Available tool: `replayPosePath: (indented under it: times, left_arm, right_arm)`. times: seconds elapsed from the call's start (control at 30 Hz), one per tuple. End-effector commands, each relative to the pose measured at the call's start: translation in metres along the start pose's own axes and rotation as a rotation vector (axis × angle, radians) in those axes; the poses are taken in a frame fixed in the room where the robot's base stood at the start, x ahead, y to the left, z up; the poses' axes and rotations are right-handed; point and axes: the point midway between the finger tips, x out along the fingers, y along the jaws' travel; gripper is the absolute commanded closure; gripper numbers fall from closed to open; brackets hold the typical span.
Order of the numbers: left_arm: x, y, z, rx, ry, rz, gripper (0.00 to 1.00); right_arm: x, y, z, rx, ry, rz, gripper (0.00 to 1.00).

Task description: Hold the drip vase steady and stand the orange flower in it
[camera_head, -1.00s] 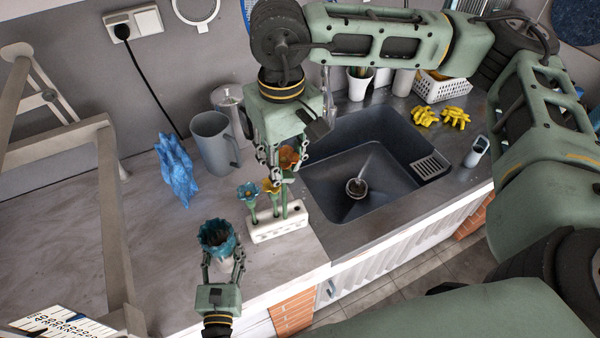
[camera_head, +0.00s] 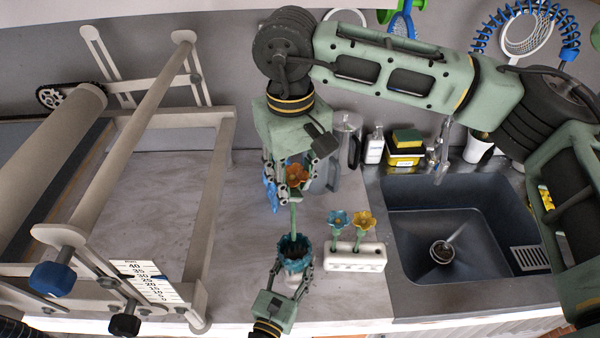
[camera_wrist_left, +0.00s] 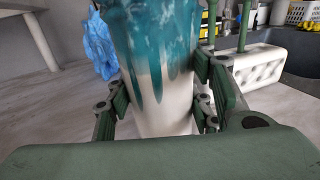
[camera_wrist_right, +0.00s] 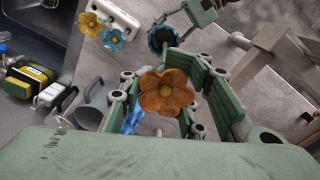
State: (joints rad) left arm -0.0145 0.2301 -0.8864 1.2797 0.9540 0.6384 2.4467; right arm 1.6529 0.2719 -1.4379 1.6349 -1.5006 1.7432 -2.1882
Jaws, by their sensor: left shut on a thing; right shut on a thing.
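The drip vase (camera_head: 294,246) is white with teal glaze running down from its ruffled rim, and stands upright on the counter. My left gripper (camera_head: 293,276) is shut around its lower body; the left wrist view shows the vase (camera_wrist_left: 160,75) between the fingers. My right gripper (camera_head: 291,186) is shut on the orange flower (camera_head: 297,174), above the vase. The flower's green stem hangs nearly straight down, its lower end at the vase mouth in the head view. I cannot tell whether the tip is inside. The orange bloom (camera_wrist_right: 167,91) fills the middle of the right wrist view.
A white holder (camera_head: 355,259) with a blue flower (camera_head: 338,219) and a yellow flower (camera_head: 363,222) stands right of the vase. The sink (camera_head: 452,225) lies farther right. A slab roller frame (camera_head: 205,225) stands left. A blue crumpled object (camera_wrist_left: 98,42) is behind.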

Motion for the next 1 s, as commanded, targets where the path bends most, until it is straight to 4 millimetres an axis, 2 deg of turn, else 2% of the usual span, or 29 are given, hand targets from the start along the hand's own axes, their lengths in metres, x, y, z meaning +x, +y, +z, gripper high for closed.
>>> replayPosePath:
  times: [1.0]
  left_arm:
    - [-0.001,0.000,-0.003,0.002,0.006,-0.001,1.00]
  right_arm:
    - [0.083,-0.002,0.001,0.001,-0.001,-0.001,1.00]
